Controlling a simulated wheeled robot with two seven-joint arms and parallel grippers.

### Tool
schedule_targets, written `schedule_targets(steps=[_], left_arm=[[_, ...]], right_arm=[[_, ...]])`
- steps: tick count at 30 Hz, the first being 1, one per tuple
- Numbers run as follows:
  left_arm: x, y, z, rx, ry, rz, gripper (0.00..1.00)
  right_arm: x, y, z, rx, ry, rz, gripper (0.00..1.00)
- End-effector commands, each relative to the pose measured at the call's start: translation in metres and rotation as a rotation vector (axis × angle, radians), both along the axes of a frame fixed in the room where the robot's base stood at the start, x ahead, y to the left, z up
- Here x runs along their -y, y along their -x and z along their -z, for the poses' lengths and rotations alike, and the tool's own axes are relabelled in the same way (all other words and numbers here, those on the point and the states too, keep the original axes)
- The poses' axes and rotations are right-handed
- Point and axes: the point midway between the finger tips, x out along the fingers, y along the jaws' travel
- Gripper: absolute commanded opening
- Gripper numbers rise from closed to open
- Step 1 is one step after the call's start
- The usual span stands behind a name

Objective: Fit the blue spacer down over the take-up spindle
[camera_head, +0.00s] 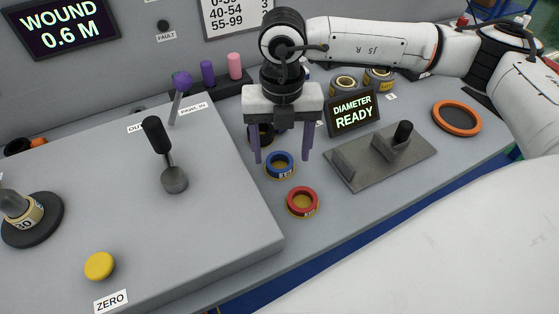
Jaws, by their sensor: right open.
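The blue spacer (280,165) is a short ring with a tan side band, lying flat on the grey bench right of the raised panel. My right gripper (283,160) points down over it, fingers open and apart, one to each side of the spacer in the picture. I cannot tell how high the fingertips are; the gripper holds nothing visible. What looks like the take-up spindle (14,203) stands on a dark round base at the left edge, partly cut off, with a tan numbered ring around it. My left gripper is out of view.
A red ring (302,202) lies in front of the blue one, a dark ring (262,136) behind. A gauge block (380,155), a "DIAMETER READY" display (353,114) and an orange-rimmed disc (457,118) stand right. A black-knobbed lever (156,136) rises from the panel.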

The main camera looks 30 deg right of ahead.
Motion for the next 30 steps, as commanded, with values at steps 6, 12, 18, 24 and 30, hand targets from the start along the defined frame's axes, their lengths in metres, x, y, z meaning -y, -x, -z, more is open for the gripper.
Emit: schedule_targets(steps=[6, 12, 18, 24, 30], left_arm=[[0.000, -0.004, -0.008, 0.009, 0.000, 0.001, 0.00], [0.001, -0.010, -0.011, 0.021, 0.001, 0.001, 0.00], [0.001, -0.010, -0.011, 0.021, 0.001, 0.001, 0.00], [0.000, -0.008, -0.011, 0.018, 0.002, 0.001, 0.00], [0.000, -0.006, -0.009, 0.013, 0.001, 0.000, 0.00]], right_arm=[[-0.002, -0.003, 0.028, -0.001, 0.000, 0.000, 0.65], [-0.002, -0.003, 0.032, 0.000, 0.000, -0.001, 0.65], [-0.002, -0.003, 0.032, 0.000, 0.000, -0.001, 0.45], [-0.002, -0.003, 0.032, 0.000, -0.001, -0.001, 0.21], [-0.002, -0.003, 0.030, 0.001, 0.000, 0.000, 0.21]])
